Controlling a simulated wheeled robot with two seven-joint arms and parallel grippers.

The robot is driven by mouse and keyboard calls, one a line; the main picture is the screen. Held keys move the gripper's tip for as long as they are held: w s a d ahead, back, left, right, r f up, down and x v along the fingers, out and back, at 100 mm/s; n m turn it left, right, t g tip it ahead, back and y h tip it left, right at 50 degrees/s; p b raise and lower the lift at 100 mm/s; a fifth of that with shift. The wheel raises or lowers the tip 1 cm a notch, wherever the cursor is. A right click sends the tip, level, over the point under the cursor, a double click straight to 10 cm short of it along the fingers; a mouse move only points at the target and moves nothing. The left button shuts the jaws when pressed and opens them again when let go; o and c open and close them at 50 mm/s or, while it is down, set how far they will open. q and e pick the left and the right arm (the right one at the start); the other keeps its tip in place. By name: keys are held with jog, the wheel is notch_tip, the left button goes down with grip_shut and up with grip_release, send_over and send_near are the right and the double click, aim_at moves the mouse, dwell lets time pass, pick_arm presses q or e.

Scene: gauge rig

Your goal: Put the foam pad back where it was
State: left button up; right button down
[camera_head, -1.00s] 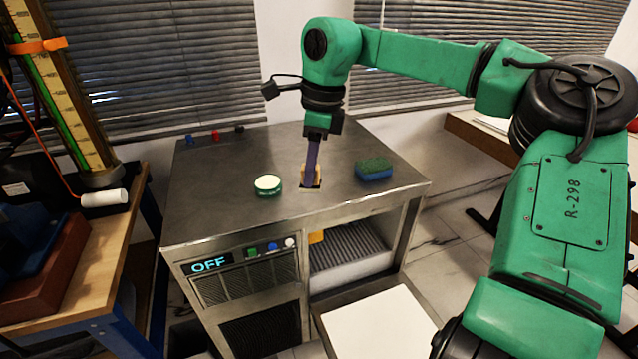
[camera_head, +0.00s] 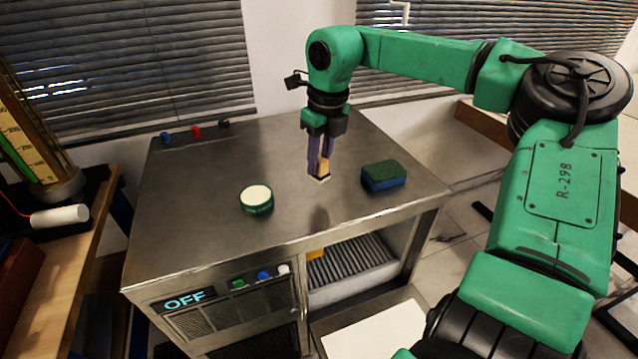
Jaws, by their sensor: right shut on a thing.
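My right gripper (camera_head: 318,168) points down over the metal bench top, between a round tin and a sponge. It is shut on a small tan block (camera_head: 323,167) with a pale lower edge, which may be the foam pad. The fingers partly hide the block, and I cannot tell whether it touches the bench. A blue sponge with a green top (camera_head: 384,176) lies to its right, apart from it. My left gripper is not in view.
The round green tin with a cream top (camera_head: 256,199) stands left on the metal bench (camera_head: 200,220). Small coloured parts (camera_head: 196,132) sit at the bench's back left edge. The display below reads OFF (camera_head: 185,300). The bench's front left is clear.

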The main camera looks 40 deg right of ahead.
aim_at(319, 181)
jog(key=f, duration=0.5)
jog(key=shift+s+a+f, duration=0.1)
jog(key=shift+s+a, duration=0.1)
jog(key=shift+w+d+f, duration=0.1)
jog(key=shift+f, duration=0.05)
jog(key=c, duration=0.6)
grip_release()
jog(key=r, duration=0.4)
jog(key=s+r, duration=0.1)
jog(key=r, duration=0.7)
jog(key=shift+s, duration=0.4)
